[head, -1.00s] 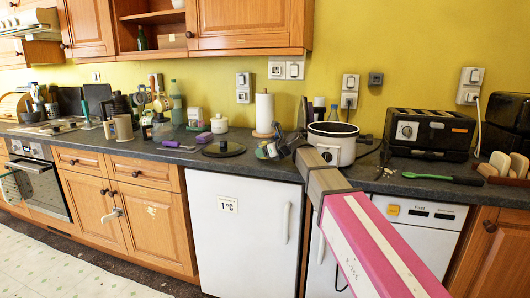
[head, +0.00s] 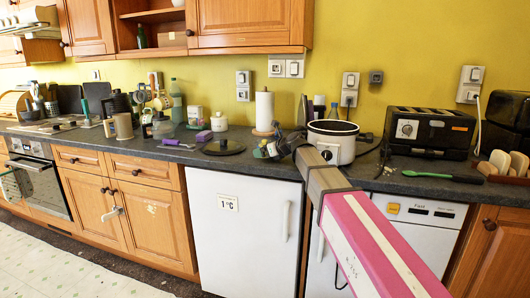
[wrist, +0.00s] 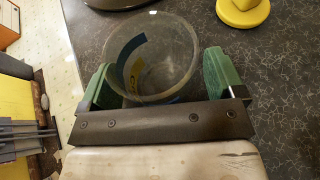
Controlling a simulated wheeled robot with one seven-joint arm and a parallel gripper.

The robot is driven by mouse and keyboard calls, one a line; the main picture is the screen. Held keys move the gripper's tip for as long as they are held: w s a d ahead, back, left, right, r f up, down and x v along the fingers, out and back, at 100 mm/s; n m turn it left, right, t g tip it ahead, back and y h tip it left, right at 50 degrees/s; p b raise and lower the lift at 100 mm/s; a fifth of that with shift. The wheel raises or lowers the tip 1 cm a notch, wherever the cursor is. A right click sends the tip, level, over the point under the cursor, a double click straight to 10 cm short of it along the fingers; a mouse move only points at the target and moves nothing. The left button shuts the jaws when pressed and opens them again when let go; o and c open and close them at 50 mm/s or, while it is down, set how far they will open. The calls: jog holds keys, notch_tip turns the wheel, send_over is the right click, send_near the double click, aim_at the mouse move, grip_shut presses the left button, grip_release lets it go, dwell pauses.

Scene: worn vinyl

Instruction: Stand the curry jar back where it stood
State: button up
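A clear, open-topped glass jar with a blue and yellow label (wrist: 136,65) shows in the wrist view, apparently the curry jar. It looks upright on the dark worktop, between the green fingers of my gripper (wrist: 158,78). The fingers are wide apart. The left one is close against the glass or touching it; a narrow gap shows at the right one. In the head view my gripper (head: 279,146) is low over the worktop, left of the white cooker pot. The jar is small and hard to make out there.
The white pot (head: 332,141) stands close right of my gripper. A dark round lid (head: 224,147) lies to the left, and a paper roll (head: 264,110) stands behind. A toaster (head: 430,132) is farther right. The worktop's front edge (head: 245,174) is near.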

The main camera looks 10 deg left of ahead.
jog(key=shift+s+d+r, duration=0.1)
jog(key=shift+d, duration=0.1)
dwell(0.4)
jog(key=shift+v, duration=3.75)
jog(key=shift+r, duration=0.55)
jog(key=s+a+r, duration=0.6)
jog(key=s+r, duration=0.4)
jog(key=shift+s, duration=0.1)
